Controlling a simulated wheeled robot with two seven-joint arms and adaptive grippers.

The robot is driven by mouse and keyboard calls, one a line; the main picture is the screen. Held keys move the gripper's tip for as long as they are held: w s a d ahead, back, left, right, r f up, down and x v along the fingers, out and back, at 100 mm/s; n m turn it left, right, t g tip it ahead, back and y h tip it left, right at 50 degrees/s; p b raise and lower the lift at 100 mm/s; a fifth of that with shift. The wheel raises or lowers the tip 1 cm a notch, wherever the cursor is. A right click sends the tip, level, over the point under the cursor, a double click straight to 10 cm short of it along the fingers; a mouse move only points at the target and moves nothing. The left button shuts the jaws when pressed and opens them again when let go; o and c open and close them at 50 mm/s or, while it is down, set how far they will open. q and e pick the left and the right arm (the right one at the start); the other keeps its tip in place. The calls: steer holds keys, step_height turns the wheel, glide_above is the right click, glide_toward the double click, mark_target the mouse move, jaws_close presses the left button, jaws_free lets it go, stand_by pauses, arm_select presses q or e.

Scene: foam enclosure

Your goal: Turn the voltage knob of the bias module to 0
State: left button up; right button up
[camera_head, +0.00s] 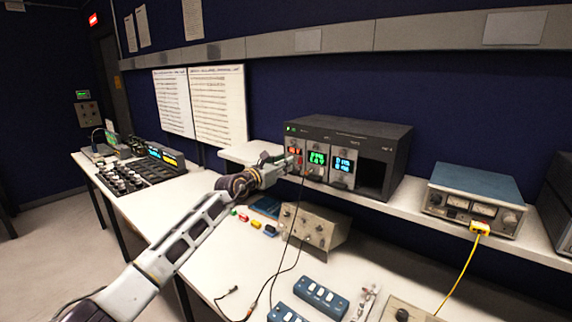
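A dark module rack (385,135) stands on the raised shelf. It holds three modules side by side: one with a red display (295,150), one with a green display (317,158) and one with a blue display (343,163). The labels are too small to read, so I cannot tell which is the bias module. My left gripper (291,163) is at the lower front of the red-display module and covers part of it. Any knob there is hidden or too small to make out. I cannot tell contact or finger opening. My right gripper is out of view.
A blue-topped meter box (475,182) with a yellow cable (459,285) stands on the shelf to the right. Below the rack are a beige knob box (312,228), dark cables and blue switch boxes (321,297). The white bench (185,212) is partly clear beneath my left arm.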

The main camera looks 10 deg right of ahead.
arm_select(q)
steer(key=shift+x, duration=0.8)
steer(key=shift+d, duration=0.1)
jaws_close()
